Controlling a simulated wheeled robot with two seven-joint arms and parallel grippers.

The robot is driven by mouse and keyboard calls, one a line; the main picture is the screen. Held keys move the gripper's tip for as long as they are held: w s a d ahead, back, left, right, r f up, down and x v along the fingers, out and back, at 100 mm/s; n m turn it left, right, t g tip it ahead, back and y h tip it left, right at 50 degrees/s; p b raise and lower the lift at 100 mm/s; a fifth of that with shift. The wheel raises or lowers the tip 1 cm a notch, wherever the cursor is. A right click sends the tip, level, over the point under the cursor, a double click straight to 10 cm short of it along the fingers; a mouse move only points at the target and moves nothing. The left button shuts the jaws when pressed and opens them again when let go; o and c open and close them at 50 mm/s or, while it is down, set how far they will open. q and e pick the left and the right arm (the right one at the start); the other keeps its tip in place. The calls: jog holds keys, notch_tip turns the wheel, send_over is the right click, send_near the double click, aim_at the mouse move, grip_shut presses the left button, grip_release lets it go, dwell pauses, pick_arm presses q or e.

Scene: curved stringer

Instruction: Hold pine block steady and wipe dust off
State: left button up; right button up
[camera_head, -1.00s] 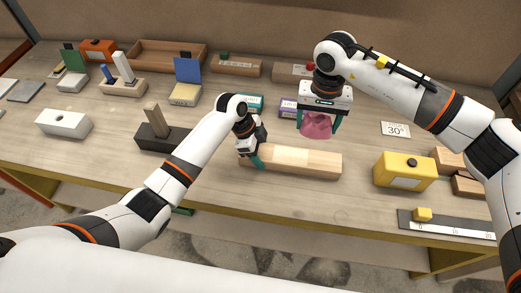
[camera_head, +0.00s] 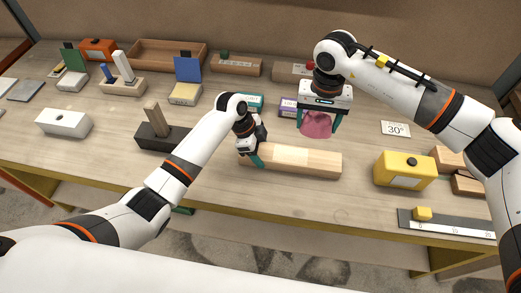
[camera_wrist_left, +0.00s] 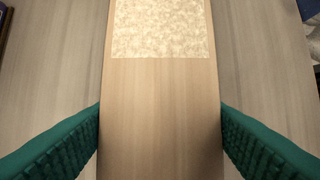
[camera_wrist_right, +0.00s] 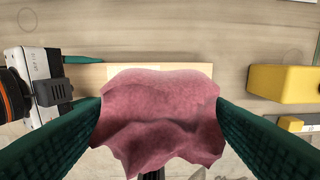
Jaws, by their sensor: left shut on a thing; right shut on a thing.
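The pine block (camera_head: 305,161) is a long pale wooden bar lying on the bench near its front. In the left wrist view the block (camera_wrist_left: 160,115) shows a speckled, dusty-looking patch (camera_wrist_left: 160,28) on its top. My left gripper (camera_head: 255,158) is shut on the block's left end, one finger on each side. My right gripper (camera_head: 318,120) is shut on a crumpled pink cloth (camera_head: 316,125) and holds it above and just behind the block. In the right wrist view the cloth (camera_wrist_right: 160,115) hides part of the block (camera_wrist_right: 90,73).
A yellow box (camera_head: 404,170) stands right of the block, with a ruler strip (camera_head: 450,225) in front of it. A dark block with a wooden peg (camera_head: 160,137) stands to the left. Teal and purple boxes (camera_head: 288,108) lie behind. The bench front edge is close to the block.

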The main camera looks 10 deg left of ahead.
jog(key=shift+a, duration=0.15)
dwell(0.3)
jog(key=shift+a, duration=1.65)
send_near(285, 154)
jog(key=shift+d+f, duration=0.5)
jog(key=shift+f, duration=0.4)
jog(key=shift+d+f, duration=0.55)
jog(key=shift+f, duration=0.3)
jog(key=shift+d+f, duration=0.5)
jog(key=shift+f, duration=0.4)
jog(key=shift+f, duration=0.75)
jog(key=shift+a, duration=0.1)
jog(key=shift+a+r, duration=0.15)
jog(key=shift+a, duration=1.25)
